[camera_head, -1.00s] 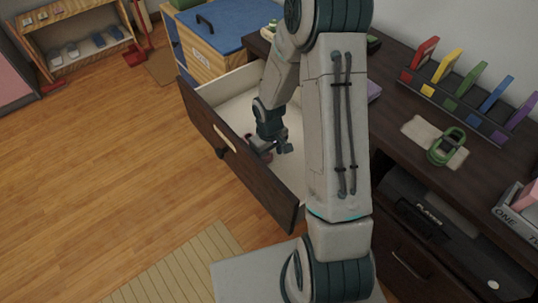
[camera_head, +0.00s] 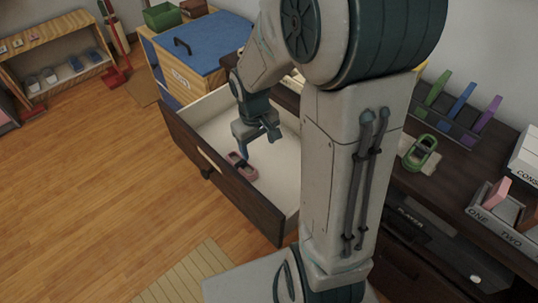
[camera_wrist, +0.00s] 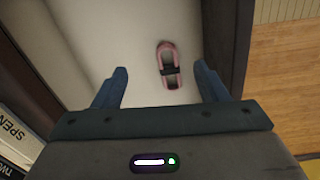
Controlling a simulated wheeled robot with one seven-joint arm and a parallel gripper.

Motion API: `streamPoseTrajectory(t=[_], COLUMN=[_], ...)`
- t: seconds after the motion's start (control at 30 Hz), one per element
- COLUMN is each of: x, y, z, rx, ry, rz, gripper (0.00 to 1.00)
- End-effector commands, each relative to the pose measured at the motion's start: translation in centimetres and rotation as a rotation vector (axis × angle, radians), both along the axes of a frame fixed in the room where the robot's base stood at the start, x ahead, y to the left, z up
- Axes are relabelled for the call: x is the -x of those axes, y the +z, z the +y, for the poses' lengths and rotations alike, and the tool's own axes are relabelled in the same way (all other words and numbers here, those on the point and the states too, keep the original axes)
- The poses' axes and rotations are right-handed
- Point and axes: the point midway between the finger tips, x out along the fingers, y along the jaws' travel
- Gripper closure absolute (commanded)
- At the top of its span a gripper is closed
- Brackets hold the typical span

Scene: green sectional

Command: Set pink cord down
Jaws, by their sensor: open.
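The pink cord (camera_head: 241,166) is a small coiled bundle with a dark band across its middle. It lies on the pale floor of the open drawer (camera_head: 218,115), near the drawer's front panel. In the wrist view the pink cord (camera_wrist: 167,52) shows beyond and between my fingertips, apart from both. My gripper (camera_head: 258,134) is open and empty above the drawer, a little higher than the cord. Its two blue fingers also show spread apart in the wrist view (camera_wrist: 162,78).
The dark drawer front (camera_head: 215,165) stands between the drawer and the wooden floor. A dark desk on the right holds a green coiled cord (camera_head: 419,153) on a cloth, a coloured divider rack (camera_head: 460,110) and a labelled tray (camera_head: 500,215). A blue-topped cabinet (camera_head: 205,45) stands behind the drawer.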

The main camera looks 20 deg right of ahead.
Motion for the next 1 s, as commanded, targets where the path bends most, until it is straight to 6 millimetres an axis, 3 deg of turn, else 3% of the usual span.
streamPoseTrajectory(t=[0.03, 0.2, 0.5, 0.7, 1.0], x=[1.1, 5.1, 11.1, 12.3, 12.3], y=[1.6, 5.4, 9.0, 9.4, 9.4], z=[0.0, 0.2, 0.9, 1.0, 1.0], rx=[0.006, -0.002, -0.066, -0.086, -0.086], ry=[-0.025, -0.120, -0.246, -0.268, -0.269], rz=[-0.020, -0.060, -0.110, -0.117, -0.117], gripper=[0.33, 0.33, 0.33, 0.33, 0.33])
